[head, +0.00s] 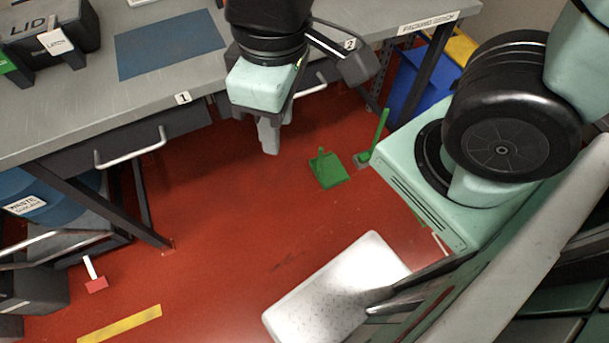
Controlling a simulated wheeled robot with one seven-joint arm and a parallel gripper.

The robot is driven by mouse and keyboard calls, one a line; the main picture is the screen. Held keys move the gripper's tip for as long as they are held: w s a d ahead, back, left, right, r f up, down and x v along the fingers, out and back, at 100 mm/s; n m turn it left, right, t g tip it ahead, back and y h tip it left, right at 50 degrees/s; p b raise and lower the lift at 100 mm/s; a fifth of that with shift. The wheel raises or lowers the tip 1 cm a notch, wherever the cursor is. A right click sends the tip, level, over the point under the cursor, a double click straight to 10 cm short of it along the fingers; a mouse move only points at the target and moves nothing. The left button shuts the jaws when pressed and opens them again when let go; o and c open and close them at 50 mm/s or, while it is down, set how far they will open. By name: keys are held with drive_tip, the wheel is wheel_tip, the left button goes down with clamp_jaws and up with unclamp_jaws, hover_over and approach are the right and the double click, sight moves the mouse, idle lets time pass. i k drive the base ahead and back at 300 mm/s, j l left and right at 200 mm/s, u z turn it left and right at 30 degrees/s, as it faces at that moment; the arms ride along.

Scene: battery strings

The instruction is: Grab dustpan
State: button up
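The green dustpan (328,170) lies on the red floor near the middle of the head view, with a short handle at its upper edge. A green brush (374,142) with a long upright handle stands just to its right, close to the blue bin. My gripper (269,138) points down in front of the bench edge, to the left of the dustpan and above the floor in the picture. It is apart from the dustpan. Its fingers appear close together with nothing visible between them, but the gap between them is not clear from this angle.
A grey packing bench (100,95) with drawers and handles runs across the top. A blue bin (418,78) stands beneath its right end. A white tread plate (340,290) is at the bottom centre. A red-and-white object (96,284) sits at the left. Red floor between is clear.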

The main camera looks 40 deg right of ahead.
sight(329, 170)
drive_tip(key=z, duration=0.9)
drive_tip(key=i+j+z, duration=0.1)
drive_tip(key=j+z, duration=0.25)
drive_tip(key=j, duration=0.4)
drive_tip(key=j+z, duration=0.3)
drive_tip(key=j, duration=0.5)
